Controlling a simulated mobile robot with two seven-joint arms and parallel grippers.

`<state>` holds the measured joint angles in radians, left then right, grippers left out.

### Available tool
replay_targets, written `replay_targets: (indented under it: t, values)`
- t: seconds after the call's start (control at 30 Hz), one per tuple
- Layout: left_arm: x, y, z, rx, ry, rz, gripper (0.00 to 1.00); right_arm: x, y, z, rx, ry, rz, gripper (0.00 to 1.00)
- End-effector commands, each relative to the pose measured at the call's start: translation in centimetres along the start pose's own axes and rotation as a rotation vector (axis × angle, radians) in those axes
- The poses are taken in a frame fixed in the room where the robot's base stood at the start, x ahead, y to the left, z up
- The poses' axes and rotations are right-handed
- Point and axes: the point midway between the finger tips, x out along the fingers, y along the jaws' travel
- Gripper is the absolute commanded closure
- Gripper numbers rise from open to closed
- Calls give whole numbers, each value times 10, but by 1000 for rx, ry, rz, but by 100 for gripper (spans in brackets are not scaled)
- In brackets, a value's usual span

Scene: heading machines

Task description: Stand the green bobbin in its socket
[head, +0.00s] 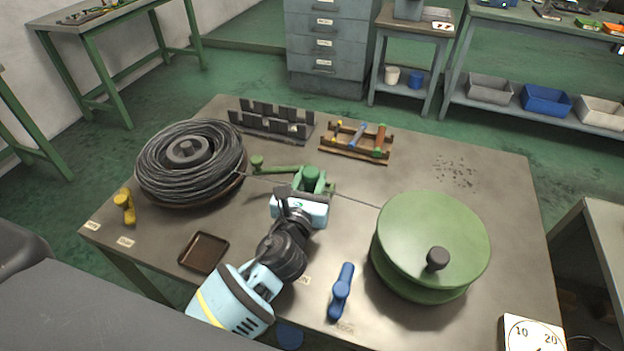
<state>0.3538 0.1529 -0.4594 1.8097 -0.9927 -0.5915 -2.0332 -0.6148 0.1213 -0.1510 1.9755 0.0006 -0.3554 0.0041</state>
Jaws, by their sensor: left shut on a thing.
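The green bobbin (312,174) appears as a short dark green cylinder near the middle of the table, just beyond my left gripper. My left gripper (309,186) reaches in from the front and is shut on it. The fingertips are mostly hidden by the gripper's own light blue body. Green metal parts with a knobbed arm (280,169) lie around and to the left of the bobbin. I cannot tell the socket apart from these parts, nor whether the bobbin touches it. My right gripper is not in view.
A black wire coil (190,160) stands at left and a large green reel (432,240) at right, with a thin wire between them. A slotted dark rack (270,125) and a wooden rack (357,152) stand behind. A blue lever (342,290) and brown tray (204,252) lie in front.

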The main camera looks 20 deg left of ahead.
Motion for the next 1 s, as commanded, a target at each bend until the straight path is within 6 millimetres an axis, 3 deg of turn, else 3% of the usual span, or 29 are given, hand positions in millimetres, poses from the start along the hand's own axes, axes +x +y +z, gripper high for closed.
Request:
replay_targets:
  t: [0.37,0.4,0.57,0.9,1.0]
  values:
    - [0,0,-5,1,-1,-1,92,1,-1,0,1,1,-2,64]
    - [0,0,-6,1,-1,-1,65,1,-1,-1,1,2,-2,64]
    - [0,0,-5,1,-1,0,46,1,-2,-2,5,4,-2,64]
    - [0,0,0,0,-4,0,46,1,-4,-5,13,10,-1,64]
    - [-11,0,-4,1,0,-1,46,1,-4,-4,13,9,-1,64]
